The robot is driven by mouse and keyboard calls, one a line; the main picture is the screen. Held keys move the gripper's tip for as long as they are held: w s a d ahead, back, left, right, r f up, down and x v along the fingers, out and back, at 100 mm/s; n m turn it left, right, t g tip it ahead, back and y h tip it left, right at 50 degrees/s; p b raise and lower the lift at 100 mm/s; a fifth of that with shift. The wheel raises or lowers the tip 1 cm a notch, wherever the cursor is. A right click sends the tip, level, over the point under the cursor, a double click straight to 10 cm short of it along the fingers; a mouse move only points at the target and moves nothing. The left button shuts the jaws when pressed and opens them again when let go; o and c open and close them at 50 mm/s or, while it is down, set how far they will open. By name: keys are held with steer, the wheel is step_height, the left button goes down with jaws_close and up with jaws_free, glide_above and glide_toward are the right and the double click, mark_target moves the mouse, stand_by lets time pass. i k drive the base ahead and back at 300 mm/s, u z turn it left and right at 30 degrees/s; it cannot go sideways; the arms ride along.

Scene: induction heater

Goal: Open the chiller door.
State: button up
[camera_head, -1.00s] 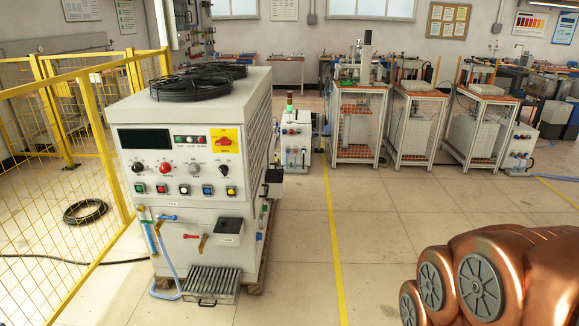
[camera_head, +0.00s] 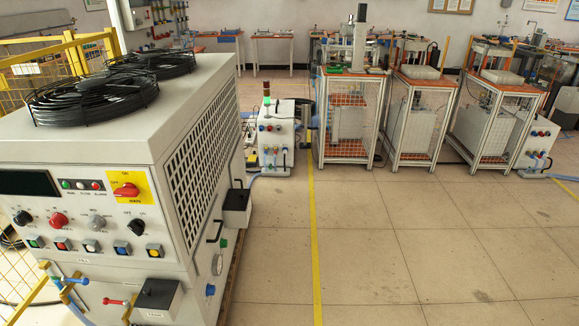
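The large pale grey cabinet (camera_head: 80,155), which looks like the chiller, stands close on the left with two black fans on top. Its front has a dark display (camera_head: 28,183), a red switch on a yellow plate (camera_head: 126,190), knobs and coloured buttons. Its right side has a grille (camera_head: 205,142). I see no open door; the door's outline is not clear. The cabinet's lower part is cut off by the frame. My gripper is not in view.
Tiled floor (camera_head: 385,255) is clear to the right of the cabinet, with a yellow line (camera_head: 315,240) running along it. A small white control unit (camera_head: 275,137) and several mesh-sided benches (camera_head: 345,125) stand behind. Yellow fencing (camera_head: 70,60) is at the left.

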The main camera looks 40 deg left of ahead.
mark_target(236, 165)
steer(key=u, duration=0.25)
steer(key=i, duration=1.15)
steer(key=u, duration=1.4)
steer(key=i, duration=1.7)
steer(key=u, duration=0.65)
